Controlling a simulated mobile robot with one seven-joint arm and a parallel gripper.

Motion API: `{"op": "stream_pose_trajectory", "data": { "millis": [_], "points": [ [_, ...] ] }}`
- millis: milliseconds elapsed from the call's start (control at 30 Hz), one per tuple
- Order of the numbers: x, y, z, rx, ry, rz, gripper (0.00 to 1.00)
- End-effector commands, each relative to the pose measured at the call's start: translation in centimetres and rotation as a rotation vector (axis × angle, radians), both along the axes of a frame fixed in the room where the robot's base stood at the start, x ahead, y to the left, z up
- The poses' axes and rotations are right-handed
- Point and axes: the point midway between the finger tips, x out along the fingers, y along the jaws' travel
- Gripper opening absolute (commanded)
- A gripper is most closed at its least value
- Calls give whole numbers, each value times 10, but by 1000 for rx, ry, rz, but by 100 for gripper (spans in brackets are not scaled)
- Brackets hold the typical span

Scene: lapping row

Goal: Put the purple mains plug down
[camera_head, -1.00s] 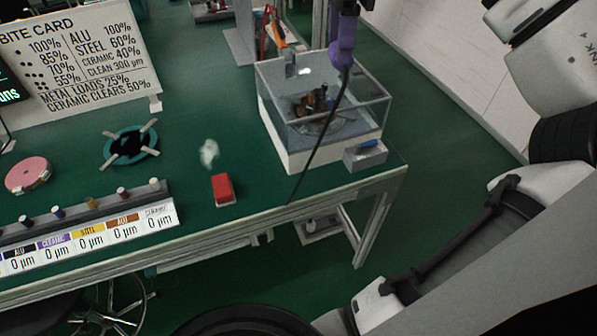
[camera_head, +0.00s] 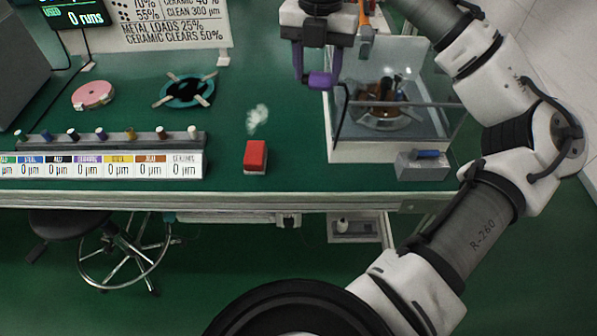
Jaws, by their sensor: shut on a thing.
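The purple mains plug (camera_head: 320,80) hangs in my gripper (camera_head: 310,76) in the head view, in front of the clear tank's left side. The gripper's fingers are shut on it, and their tips are partly hard to tell from the plug. A dark cable runs from the plug down along the tank's left wall. The plug is held above the green bench top (camera_head: 225,125), apart from it.
The clear tank (camera_head: 345,151) with a grey switch box (camera_head: 424,167) stands at the bench's right. A red block (camera_head: 256,157), white wisp (camera_head: 257,118), teal ring (camera_head: 186,90), pink disc (camera_head: 93,95) and peg rack (camera_head: 160,137) lie left. Bench between ring and tank is mostly clear.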

Motion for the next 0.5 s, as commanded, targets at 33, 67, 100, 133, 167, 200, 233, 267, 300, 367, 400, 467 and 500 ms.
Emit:
{"op": "stream_pose_trajectory", "data": {
  "millis": [33, 67, 100, 133, 167, 200, 233, 267, 300, 367, 400, 467, 500],
  "points": [
    [1, 16, -11, 2, 0, 86, 16],
    [1, 22, -14, 1, -1, 127, 16],
    [1, 29, -17, 2, -1, 172, 16],
    [1, 33, -19, 2, -1, 197, 16],
    [1, 36, -21, 2, -1, 219, 16],
    [1, 39, -24, 3, -1, 238, 16],
    [2, 40, -28, 3, -1, 247, 16],
    [2, 41, -32, 2, -1, 254, 16],
    [1, 41, -39, 4, 1, 258, 16],
    [1, 41, -53, 5, 2, 258, 16],
    [1, 40, -61, 3, 1, 256, 16],
    [1, 40, -77, 0, 1, 254, 16],
    [1, 40, -88, 1, 1, 254, 16]
  ]
}}
